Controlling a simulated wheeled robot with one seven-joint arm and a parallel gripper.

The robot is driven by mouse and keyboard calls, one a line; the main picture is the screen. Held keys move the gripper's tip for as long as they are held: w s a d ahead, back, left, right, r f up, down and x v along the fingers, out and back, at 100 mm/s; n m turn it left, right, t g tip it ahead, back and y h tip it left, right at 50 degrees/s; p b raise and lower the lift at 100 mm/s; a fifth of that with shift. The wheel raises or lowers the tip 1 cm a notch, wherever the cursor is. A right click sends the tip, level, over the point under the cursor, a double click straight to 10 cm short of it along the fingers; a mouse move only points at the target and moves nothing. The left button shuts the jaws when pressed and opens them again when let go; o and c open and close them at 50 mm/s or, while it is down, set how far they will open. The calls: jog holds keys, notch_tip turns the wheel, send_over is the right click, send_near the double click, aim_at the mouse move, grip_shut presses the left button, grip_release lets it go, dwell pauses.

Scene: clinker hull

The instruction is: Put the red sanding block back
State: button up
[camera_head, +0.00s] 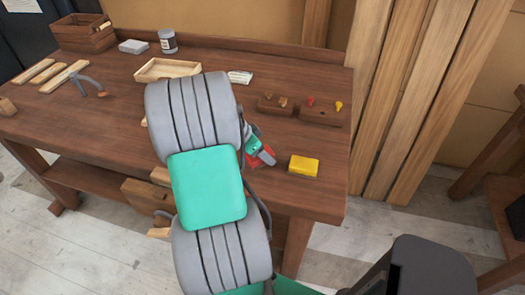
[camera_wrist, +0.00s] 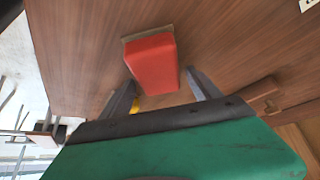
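The red sanding block (camera_wrist: 152,58) lies on the brown workbench (camera_wrist: 75,50) in the wrist view, with a tan edge showing at its far end. In the head view only a bit of the red block (camera_head: 269,161) shows behind my gripper (camera_head: 262,152). In the wrist view my gripper (camera_wrist: 163,88) is open. Its two dark fingers stand apart on either side of the block's near end, with a gap visible at each side. I cannot tell the height of the fingertips above the bench.
A yellow block (camera_head: 304,166) sits close by on the right, near the bench's front edge. Behind it is a wooden holder (camera_head: 318,116) with coloured pegs.

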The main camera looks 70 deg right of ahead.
jog(key=shift+r+p, duration=0.3)
jog(key=shift+w+a+r+b, duration=0.15)
jog(key=shift+w+r+b, duration=0.1)
jog(key=shift+b, duration=0.1)
jog(key=b+v, duration=0.2)
jog(key=v, duration=0.9)
jog(key=w+a+n+t, duration=0.3)
jog(key=w+a+n, duration=0.4)
jog(key=w+a, duration=0.15)
jog(key=w+a+n+t+y, duration=0.1)
jog(key=a+n+t+y, duration=0.3)
jog(key=a+n, duration=1.4)
jog(key=a+y, duration=0.1)
jog(key=a, duration=1.2)
jog(key=shift+w+n+t, duration=0.15)
jog(key=shift+n+t, duration=0.15)
